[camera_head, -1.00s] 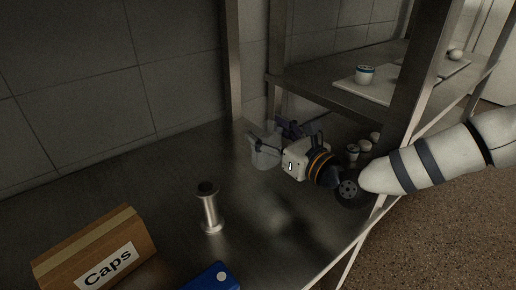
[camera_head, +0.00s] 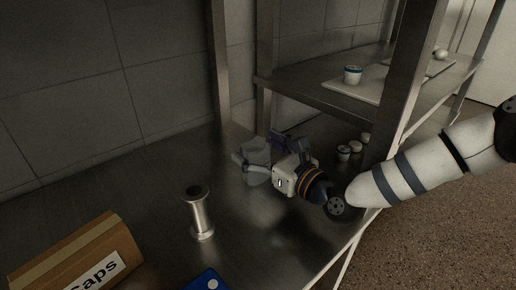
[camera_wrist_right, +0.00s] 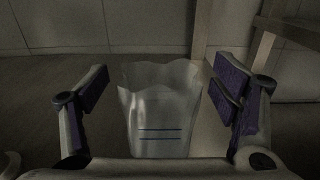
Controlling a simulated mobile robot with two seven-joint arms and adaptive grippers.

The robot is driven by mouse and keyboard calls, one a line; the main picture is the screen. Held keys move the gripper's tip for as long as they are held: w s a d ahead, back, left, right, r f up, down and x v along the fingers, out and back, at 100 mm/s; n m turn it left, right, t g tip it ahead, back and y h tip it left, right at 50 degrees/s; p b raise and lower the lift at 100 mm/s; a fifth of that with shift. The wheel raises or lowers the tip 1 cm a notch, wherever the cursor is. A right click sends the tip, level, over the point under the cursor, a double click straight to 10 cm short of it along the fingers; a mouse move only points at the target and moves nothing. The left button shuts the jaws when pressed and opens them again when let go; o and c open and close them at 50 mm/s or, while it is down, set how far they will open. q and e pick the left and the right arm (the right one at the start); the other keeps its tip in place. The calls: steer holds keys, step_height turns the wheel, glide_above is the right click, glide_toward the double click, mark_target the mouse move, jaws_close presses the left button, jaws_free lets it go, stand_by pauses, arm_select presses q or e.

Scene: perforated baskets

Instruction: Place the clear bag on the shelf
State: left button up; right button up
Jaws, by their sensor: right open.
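The clear bag (camera_head: 257,158) stands upright on the metal shelf surface (camera_head: 150,165), near the back post. It is translucent with a wavy open top. In the right wrist view the bag (camera_wrist_right: 162,110) shows two dark lines on its front and stands between the spread fingers. My right gripper (camera_head: 262,150) is open around the bag, with a gap on each side in the wrist view (camera_wrist_right: 160,95). My left gripper is not in view.
A metal spool-like stand (camera_head: 200,214), a cardboard Caps box (camera_head: 75,258) and a blue item (camera_head: 209,280) stand at the front left. Small white jars (camera_head: 344,153) stand right of the gripper. A raised shelf (camera_head: 310,90) holds a jar (camera_head: 352,75). Metal posts (camera_head: 400,80) rise close by.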

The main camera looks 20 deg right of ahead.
steer(key=p+v, duration=0.1)
steer(key=v, duration=0.2)
steer(key=p+v, duration=0.1)
steer(key=v, duration=0.7)
steer(key=shift+s+d+r+p, duration=0.1)
steer(key=shift+s+r+p, duration=0.05)
steer(key=shift+r+p, duration=0.2)
steer(key=shift+s+f, duration=0.15)
steer(key=shift+s, duration=0.2)
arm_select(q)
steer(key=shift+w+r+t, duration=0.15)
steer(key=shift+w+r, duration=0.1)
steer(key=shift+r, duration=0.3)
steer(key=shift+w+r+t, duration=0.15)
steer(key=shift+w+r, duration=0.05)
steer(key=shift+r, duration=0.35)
arm_select(e)
steer(key=shift+d, duration=0.1)
